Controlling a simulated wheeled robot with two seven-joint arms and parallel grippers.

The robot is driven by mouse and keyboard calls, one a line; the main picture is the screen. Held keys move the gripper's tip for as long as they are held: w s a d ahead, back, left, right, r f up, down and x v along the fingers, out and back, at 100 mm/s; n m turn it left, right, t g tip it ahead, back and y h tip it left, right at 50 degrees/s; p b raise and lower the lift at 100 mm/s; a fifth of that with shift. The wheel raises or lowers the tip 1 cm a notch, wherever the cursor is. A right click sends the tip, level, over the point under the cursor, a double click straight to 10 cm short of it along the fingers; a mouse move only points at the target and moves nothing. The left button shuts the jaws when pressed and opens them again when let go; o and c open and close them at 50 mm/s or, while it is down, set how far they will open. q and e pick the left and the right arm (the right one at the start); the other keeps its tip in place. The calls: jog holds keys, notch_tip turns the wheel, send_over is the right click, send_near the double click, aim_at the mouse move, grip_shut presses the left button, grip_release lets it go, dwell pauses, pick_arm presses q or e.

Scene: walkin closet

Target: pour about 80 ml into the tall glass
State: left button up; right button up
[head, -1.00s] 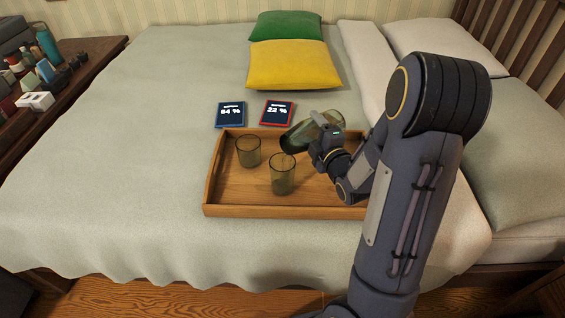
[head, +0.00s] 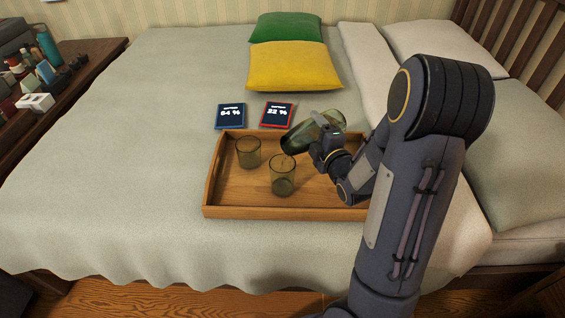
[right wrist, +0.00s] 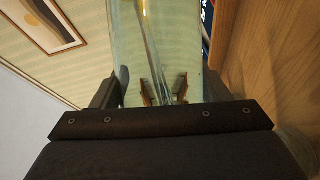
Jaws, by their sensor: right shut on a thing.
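The tall glass (head: 283,177), smoky green and see-through, stands upright on the wooden tray (head: 330,212). Its lower part looks darker, but I cannot read a liquid level. My right gripper (head: 325,147) is shut on a green see-through pitcher (head: 303,132). The pitcher is tipped far over to the left, with its mouth above and just behind the tall glass. A thin stream at its lip is too small to be sure of. The right wrist view shows the pitcher's clear wall (right wrist: 150,45) between the two dark fingers. My left gripper is not in view.
A shorter, wider glass (head: 248,152) stands on the tray, left of the tall glass. Two small display tablets, blue-edged (head: 230,116) and red-edged (head: 277,114), lie on the bed behind the tray. Yellow (head: 293,66) and green (head: 286,27) cushions lie farther back.

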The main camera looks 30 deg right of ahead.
jog(key=shift+r+n, duration=0.3)
jog(key=shift+r, duration=0.05)
dwell(1.1)
jog(key=d+m+p, duration=0.1)
jog(key=m+p, duration=0.1)
jog(key=p, duration=0.1)
jog(key=shift+w+f+g, duration=0.1)
jog(key=shift+g, duration=0.3)
notch_tip(320, 180, down, 2)
jog(key=shift+f+m+g+y+b, duration=0.3)
jog(key=shift+m+y+b, duration=0.1)
jog(key=shift+m+b, duration=0.4)
jog(key=shift+a+m, duration=0.2)
jog(key=shift+m, duration=0.2)
jog(key=shift+a+f+m+g+y, duration=0.3)
jog(key=shift+f+m+y, duration=0.1)
jog(key=shift+m+y, duration=0.15)
